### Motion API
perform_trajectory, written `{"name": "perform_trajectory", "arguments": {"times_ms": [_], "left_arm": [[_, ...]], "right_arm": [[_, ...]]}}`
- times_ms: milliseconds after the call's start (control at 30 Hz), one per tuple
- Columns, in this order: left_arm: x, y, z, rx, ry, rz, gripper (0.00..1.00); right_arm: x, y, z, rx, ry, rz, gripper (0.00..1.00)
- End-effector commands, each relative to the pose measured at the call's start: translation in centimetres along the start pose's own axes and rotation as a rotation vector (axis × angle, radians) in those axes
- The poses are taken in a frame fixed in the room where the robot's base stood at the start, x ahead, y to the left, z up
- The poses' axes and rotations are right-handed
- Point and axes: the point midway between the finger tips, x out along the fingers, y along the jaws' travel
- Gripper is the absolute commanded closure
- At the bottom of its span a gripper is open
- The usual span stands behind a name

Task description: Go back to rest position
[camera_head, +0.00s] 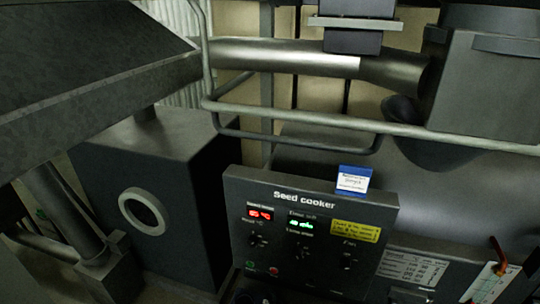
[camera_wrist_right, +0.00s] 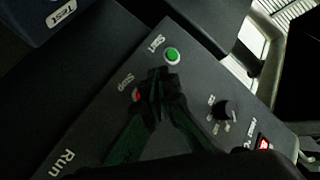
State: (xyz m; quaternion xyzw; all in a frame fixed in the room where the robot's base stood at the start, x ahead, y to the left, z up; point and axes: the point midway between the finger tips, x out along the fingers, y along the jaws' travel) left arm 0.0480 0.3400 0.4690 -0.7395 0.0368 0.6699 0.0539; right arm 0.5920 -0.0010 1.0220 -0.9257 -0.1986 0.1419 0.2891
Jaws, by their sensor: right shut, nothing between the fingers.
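My right gripper (camera_wrist_right: 156,85) is shut and empty in the right wrist view. Its dark fingers meet in front of the seed cooker's control panel (camera_wrist_right: 105,85), close to the red stop button (camera_wrist_right: 136,95), which they partly cover, and below the green start button (camera_wrist_right: 172,55). I cannot tell whether the tips touch the panel. In the head view the seed cooker panel (camera_head: 312,222) stands at the lower middle, with lit red and green displays. Only dark shapes that may be my right gripper show at the bottom edge there. My left gripper is not in view.
A metal rail (camera_head: 300,118) crosses above the panel. A blue-and-white label (camera_head: 353,179) stands on the panel's top edge. A dark box with a round port (camera_head: 142,212) is at the left, and a red-handled lever (camera_head: 497,250) is at the right.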

Motion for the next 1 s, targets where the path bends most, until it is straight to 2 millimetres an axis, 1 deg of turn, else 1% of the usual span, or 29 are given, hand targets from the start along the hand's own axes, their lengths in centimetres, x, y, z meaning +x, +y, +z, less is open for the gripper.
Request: {"name": "perform_trajectory", "arguments": {"times_ms": [67,167,200,267,300,367,400,467,500,567,600,667,700,767,800,900,1000], "left_arm": [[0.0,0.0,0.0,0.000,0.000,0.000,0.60],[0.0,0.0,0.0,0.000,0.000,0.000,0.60],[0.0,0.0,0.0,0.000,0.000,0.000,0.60],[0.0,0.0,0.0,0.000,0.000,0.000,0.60],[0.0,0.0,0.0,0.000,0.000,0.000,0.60],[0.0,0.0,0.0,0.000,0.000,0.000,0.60],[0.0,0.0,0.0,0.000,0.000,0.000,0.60],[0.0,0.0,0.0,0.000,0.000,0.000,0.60],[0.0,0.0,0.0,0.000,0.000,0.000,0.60],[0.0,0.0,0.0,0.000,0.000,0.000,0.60],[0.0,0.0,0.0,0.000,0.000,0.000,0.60],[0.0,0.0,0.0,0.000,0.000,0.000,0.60],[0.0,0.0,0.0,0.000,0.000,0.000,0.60],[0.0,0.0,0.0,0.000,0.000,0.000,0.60],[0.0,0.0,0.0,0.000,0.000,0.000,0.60],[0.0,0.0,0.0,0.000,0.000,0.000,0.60],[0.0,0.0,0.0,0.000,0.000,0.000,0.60]], "right_arm": [[-0.6,1.1,-0.1,-0.007,-0.005,0.030,1.00],[-2.2,3.6,-0.4,-0.026,-0.023,0.105,1.00],[-3.2,5.1,-0.5,-0.036,-0.036,0.147,1.00],[-5.0,7.3,-0.7,-0.057,-0.062,0.214,1.00],[-6.3,8.8,-0.7,-0.070,-0.083,0.258,1.00],[-8.4,11.0,-0.7,-0.091,-0.120,0.325,1.00],[-9.9,12.3,-0.6,-0.104,-0.146,0.364,1.00],[-12.3,14.1,-0.6,-0.125,-0.189,0.422,1.00],[-13.9,15.3,-0.5,-0.136,-0.220,0.459,1.00],[-16.5,16.8,-0.3,-0.156,-0.270,0.510,1.00],[-18.2,17.7,-0.1,-0.167,-0.306,0.541,1.00],[-20.9,18.9,0.1,-0.185,-0.359,0.584,1.00],[-22.8,19.6,0.2,-0.196,-0.399,0.610,1.00],[-25.6,20.5,0.5,-0.214,-0.459,0.646,1.00],[-27.6,20.9,0.7,-0.225,-0.501,0.667,1.00],[-31.9,21.6,1.1,-0.249,-0.598,0.707,1.00],[-35.4,21.9,1.4,-0.268,-0.679,0.729,1.00]]}}
